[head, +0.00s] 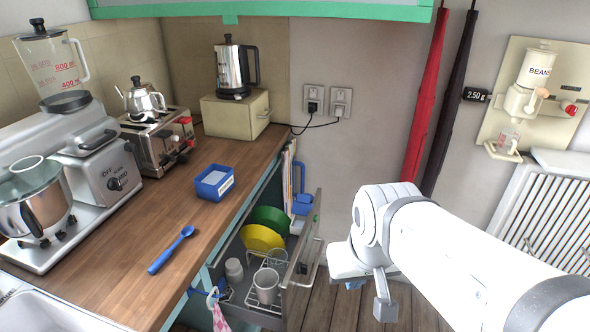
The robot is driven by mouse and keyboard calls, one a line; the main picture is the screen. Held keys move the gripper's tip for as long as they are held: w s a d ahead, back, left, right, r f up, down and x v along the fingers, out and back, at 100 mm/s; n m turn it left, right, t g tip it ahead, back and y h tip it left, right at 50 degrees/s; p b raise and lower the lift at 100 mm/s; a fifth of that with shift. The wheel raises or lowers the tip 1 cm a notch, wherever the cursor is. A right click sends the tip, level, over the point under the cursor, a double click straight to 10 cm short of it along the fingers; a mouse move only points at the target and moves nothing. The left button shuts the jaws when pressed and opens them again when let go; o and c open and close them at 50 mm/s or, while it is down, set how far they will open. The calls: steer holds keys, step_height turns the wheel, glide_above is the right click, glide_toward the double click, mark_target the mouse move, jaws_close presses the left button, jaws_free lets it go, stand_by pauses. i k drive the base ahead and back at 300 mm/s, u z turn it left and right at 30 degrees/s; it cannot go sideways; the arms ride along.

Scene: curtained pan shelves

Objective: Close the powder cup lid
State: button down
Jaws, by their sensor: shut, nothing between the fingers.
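No cup in the head view is marked as a powder cup, and I cannot tell for sure which one it is. A small clear cup (508,139) sits low on the wall-mounted grinder, under the white container (538,68) marked BEANS. Whether a lid on this cup is open or shut is too small to tell. My gripper (384,305) is low in the middle right, in front of the wall and over the floor. It is shut and empty, well apart from the clear cup. My arm hides part of the view at the lower right.
An open drawer (314,243) holds green and yellow plates and cups, left of my gripper. The wooden counter (130,225) carries a blue box (214,183) and blue spoon (171,250). A ribbed white panel (550,220) stands at right. Red and dark cloths hang on the wall.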

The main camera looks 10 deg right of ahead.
mark_target(301, 206)
steer(key=i, duration=1)
